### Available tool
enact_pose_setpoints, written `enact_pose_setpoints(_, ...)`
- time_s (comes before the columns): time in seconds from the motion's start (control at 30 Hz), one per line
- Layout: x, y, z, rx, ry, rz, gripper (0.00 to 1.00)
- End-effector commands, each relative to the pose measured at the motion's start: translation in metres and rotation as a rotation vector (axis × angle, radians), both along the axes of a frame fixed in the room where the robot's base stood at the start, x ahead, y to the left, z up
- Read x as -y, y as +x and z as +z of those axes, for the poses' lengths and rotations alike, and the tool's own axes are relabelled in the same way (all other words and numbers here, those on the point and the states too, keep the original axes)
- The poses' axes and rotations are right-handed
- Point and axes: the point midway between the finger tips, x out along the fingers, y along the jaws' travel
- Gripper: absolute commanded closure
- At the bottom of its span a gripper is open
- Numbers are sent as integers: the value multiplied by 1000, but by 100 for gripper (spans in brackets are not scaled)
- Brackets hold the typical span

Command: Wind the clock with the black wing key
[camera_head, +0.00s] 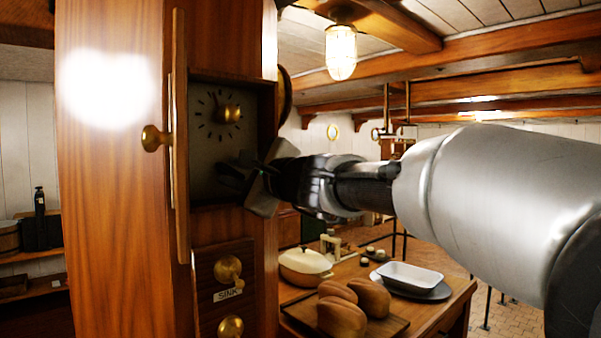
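My gripper (258,180) reaches in from the right, in front of the lower right of the dial. A black shape, probably the wing key (234,174), shows at the fingertips against the dial. Dark fingers against a dark recess hide whether they grip it and whether it sits in the clock.
Below the clock are brass knobs (228,268) and a "SINK" label. A counter at the lower right holds loaves on a board (385,327), a cream lidded pot (305,262) and a white dish (410,275). The case's right edge is close to my gripper.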

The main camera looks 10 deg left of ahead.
Motion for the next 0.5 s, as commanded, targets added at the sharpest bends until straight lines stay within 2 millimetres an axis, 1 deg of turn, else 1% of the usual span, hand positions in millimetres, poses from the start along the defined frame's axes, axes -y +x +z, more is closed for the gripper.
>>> enact_pose_setpoints(0.07,0,0,0,0,0,0,73)
enact_pose_setpoints(0.1,0,0,0,0,0,0,75)
enact_pose_setpoints(0.23,0,0,0,0,0,0,97)
enact_pose_setpoints(0.27,0,0,0,0,0,0,100)
enact_pose_setpoints(0.5,0,0,0,-1,1,0,100)
